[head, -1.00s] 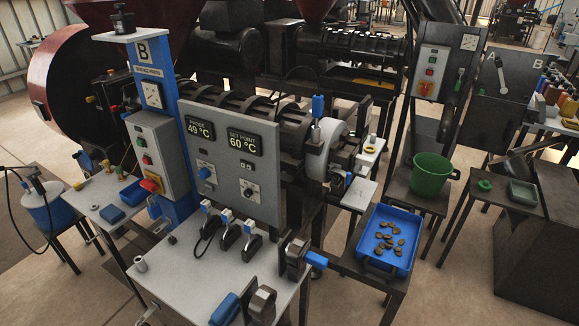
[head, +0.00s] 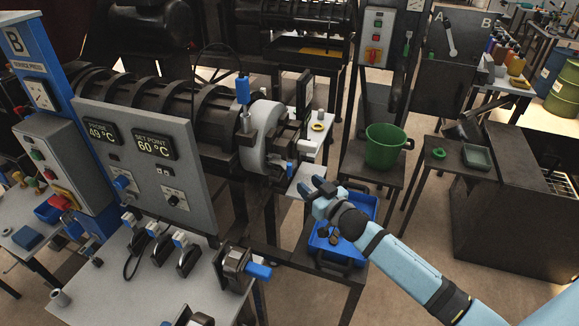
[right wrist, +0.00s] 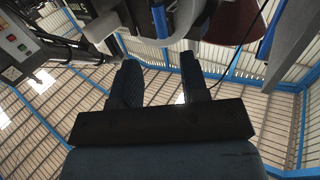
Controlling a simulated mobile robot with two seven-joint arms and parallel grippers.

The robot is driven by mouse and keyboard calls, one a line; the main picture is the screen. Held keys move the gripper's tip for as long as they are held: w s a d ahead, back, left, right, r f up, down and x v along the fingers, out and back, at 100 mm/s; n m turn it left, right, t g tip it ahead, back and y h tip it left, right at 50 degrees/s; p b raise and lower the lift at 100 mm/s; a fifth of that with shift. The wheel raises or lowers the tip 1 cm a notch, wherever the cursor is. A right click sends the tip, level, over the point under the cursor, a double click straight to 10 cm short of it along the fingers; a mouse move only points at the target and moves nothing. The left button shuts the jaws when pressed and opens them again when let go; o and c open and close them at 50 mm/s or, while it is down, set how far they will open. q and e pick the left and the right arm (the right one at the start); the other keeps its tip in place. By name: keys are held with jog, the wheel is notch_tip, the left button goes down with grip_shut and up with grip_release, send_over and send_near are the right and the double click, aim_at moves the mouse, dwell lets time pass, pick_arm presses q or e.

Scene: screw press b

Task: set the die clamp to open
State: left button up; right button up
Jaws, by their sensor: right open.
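The screw press ends in a pale grey ring-shaped die clamp (head: 268,142) around the dark barrel, in the middle of the head view. A blue-gripped handle (head: 242,89) stands upright at its top left. A smaller blue piece (head: 290,169) sits low at its right. My right gripper (head: 318,186) is just right of and below the clamp, apart from it. Its two fingers (right wrist: 158,78) are spread with nothing between them in the right wrist view. Pale and blue parts at the top of that view are too close to name. My left gripper is not in view.
A grey control panel (head: 146,172) stands left of the clamp. A blue tray (head: 332,262) lies under my right arm, partly hidden. A green bucket (head: 382,148) stands on a table to the right. A white-topped bench with levers (head: 120,278) is in front.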

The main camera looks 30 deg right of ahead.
aim_at(291, 169)
jog(key=w, duration=0.3)
jog(key=w+a, duration=0.1)
jog(key=w, duration=0.2)
jog(key=w+p, duration=0.1)
jog(key=w, duration=0.2)
jog(key=shift+w+a, duration=0.1)
jog(key=shift+a, duration=0.2)
grip_shut()
